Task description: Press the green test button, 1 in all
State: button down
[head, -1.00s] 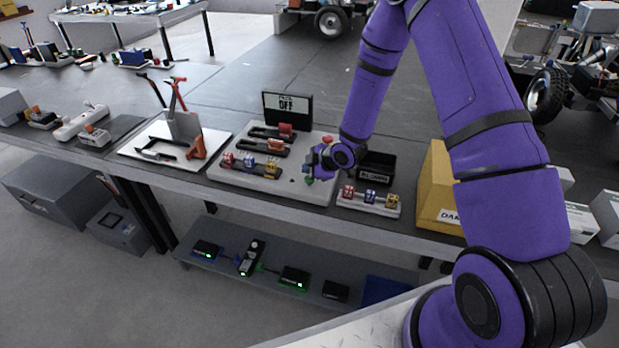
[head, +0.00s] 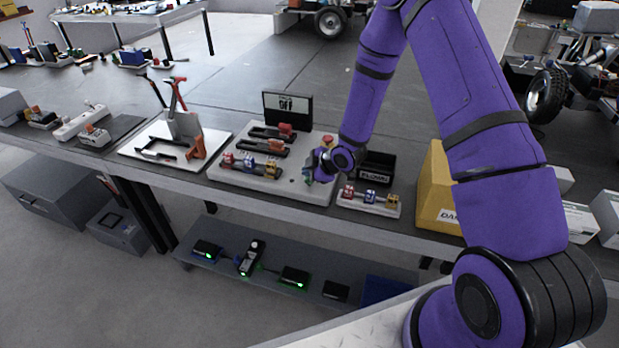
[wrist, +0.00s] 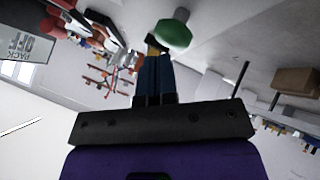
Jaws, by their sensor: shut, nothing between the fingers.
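The green test button (wrist: 174,32) is a rounded green cap in the wrist view, just beyond my fingertips. In the head view it is mostly hidden at my gripper, near the front right of a pale board (head: 235,184). My gripper (head: 308,174) is low over that board's right end. In the wrist view my gripper (wrist: 154,45) is shut with its blue fingers together and nothing held. The fingertips overlap the button's edge in the picture; I cannot tell whether they touch it. A display reading "PACK OFF" (head: 287,105) stands behind the board and also shows in the wrist view (wrist: 27,40).
A red button (head: 328,141) sits behind my gripper. Switches with coloured tags (head: 250,168) lie to its left. A rack of coloured locks (head: 370,199), a black bin (head: 376,166) and a yellow box (head: 437,190) stand to its right.

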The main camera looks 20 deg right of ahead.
jog(key=shift+f, duration=0.5)
dwell(0.5)
jog(key=shift+r, duration=1.05)
jog(key=shift+r, duration=2.5)
